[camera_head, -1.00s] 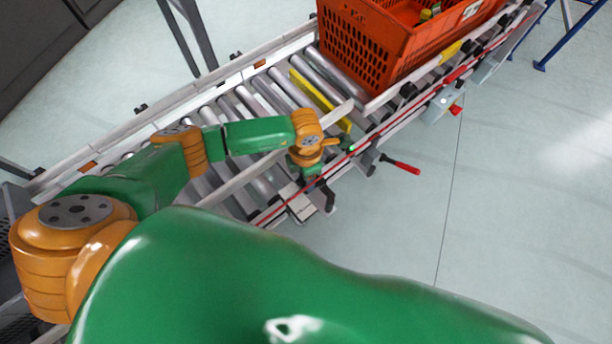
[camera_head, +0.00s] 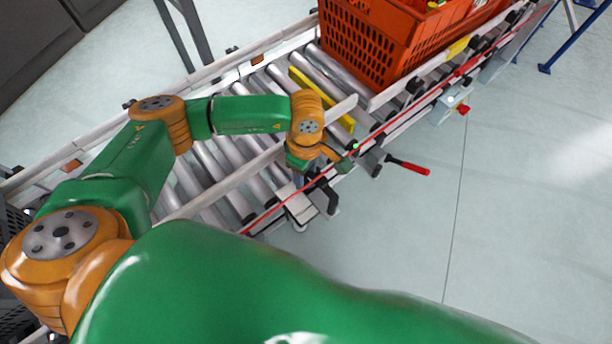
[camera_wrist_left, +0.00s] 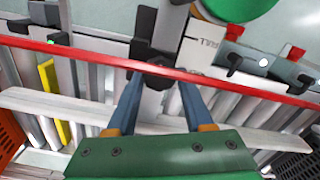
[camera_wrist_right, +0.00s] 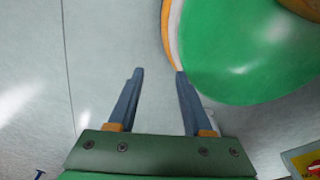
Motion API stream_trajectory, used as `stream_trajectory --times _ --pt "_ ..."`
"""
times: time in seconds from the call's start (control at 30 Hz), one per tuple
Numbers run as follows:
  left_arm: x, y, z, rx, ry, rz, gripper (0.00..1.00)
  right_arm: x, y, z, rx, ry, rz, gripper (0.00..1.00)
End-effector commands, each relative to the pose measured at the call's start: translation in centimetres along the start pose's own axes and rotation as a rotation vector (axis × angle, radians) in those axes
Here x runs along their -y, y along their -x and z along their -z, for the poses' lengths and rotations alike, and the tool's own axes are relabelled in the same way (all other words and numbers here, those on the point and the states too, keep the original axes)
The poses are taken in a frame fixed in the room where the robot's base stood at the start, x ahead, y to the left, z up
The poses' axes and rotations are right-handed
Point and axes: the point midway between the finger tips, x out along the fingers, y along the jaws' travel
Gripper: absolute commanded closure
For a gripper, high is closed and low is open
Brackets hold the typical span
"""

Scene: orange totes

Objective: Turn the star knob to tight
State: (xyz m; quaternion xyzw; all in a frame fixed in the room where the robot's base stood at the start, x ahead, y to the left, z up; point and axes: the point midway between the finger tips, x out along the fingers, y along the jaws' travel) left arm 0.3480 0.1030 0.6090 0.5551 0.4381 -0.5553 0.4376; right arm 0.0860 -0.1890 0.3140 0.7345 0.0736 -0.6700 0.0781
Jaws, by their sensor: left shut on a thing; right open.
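The star knob (camera_wrist_left: 158,75) shows as a dark knob at the middle of the left wrist view, beside the conveyor rail. My left gripper (camera_wrist_left: 160,84) is shut on it, with one blue finger on each side. In the head view my left gripper (camera_head: 312,184) is at the conveyor's near side rail, its fingers and the knob mostly hidden by the wrist. My right gripper (camera_wrist_right: 158,72) is open and empty above bare floor in the right wrist view. I cannot read the knob's setting.
The roller conveyor (camera_head: 225,152) runs diagonally, with a yellow bar (camera_head: 318,97) across it. An orange tote (camera_head: 372,45) stands on it at the back. A red-handled lever (camera_head: 412,167) sticks out over the floor. A red line (camera_wrist_left: 100,60) crosses near the knob.

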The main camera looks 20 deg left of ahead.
Motion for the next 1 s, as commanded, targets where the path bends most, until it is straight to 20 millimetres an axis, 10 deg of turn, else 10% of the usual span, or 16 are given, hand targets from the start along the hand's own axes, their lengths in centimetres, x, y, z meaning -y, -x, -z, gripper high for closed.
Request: stream_trajectory --times 1.0 --pt "-0.2 -0.1 -0.1 0.001 -0.683 -0.002 1.00 -3.5 -7.2 1.5 -0.052 -0.022 -0.060 0.50"
